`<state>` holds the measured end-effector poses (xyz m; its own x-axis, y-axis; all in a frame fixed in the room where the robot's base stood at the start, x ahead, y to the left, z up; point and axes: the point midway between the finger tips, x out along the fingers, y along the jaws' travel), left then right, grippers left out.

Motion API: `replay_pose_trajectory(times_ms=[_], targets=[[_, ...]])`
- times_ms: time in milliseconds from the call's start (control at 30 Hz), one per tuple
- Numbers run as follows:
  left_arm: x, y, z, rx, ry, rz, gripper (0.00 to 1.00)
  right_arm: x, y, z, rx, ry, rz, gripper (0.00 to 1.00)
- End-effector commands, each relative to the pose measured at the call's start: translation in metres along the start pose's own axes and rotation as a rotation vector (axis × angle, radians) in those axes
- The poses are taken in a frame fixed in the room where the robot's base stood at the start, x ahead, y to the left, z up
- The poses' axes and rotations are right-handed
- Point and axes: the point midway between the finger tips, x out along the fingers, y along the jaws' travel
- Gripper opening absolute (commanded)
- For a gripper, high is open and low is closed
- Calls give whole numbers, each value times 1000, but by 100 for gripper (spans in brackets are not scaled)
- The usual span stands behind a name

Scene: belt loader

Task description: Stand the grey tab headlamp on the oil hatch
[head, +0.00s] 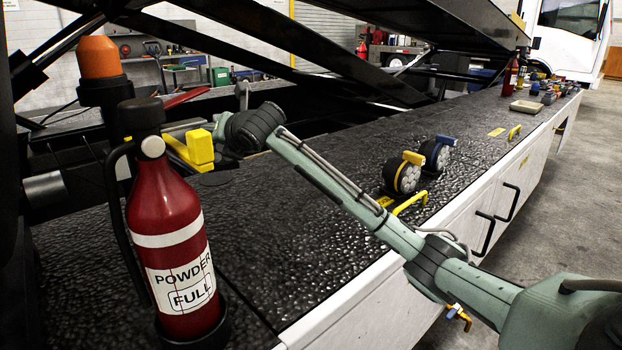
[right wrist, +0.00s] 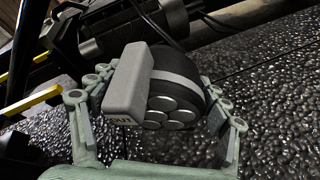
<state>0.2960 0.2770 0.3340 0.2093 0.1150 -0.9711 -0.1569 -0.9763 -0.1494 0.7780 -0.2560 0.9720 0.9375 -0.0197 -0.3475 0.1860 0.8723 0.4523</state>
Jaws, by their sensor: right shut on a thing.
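The grey tab headlamp (right wrist: 180,75) is in the right wrist view, a black round body with a light band, several round lenses and a grey block tab on its left with dark letters. My right gripper (right wrist: 157,95) is shut on it, fingers on either side. It is tilted in front of the dark textured deck; I cannot tell whether it touches anything. In the head view my right arm reaches across the deck to the left, and the headlamp is not distinguishable there. No readable label marks the oil hatch. My left gripper is not in view.
An orange-tab headlamp (head: 401,177) and a blue-tab headlamp (head: 436,153) stand on the deck near a yellow handle (head: 411,202). A red extinguisher (head: 170,225) stands at the near left. A yellow block (head: 200,147) and dark beams crowd my right wrist. A tray (head: 525,106) lies farther back.

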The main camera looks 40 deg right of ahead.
Motion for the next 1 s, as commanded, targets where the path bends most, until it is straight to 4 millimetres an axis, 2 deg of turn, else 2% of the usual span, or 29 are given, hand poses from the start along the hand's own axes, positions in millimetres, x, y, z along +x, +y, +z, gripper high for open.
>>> replay_pose_trajectory(times_ms=[300, 500, 733, 1000], targets=[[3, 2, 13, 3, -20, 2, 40, -28, -70, -23, -1, 1, -5, 34], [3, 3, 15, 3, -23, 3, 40, -43, -106, -34, -1, 0, -2, 34], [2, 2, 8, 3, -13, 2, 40, -46, -118, -41, 1, -1, 1, 34], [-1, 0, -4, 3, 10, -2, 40, -34, -134, -69, 2, -1, 0, 34]])
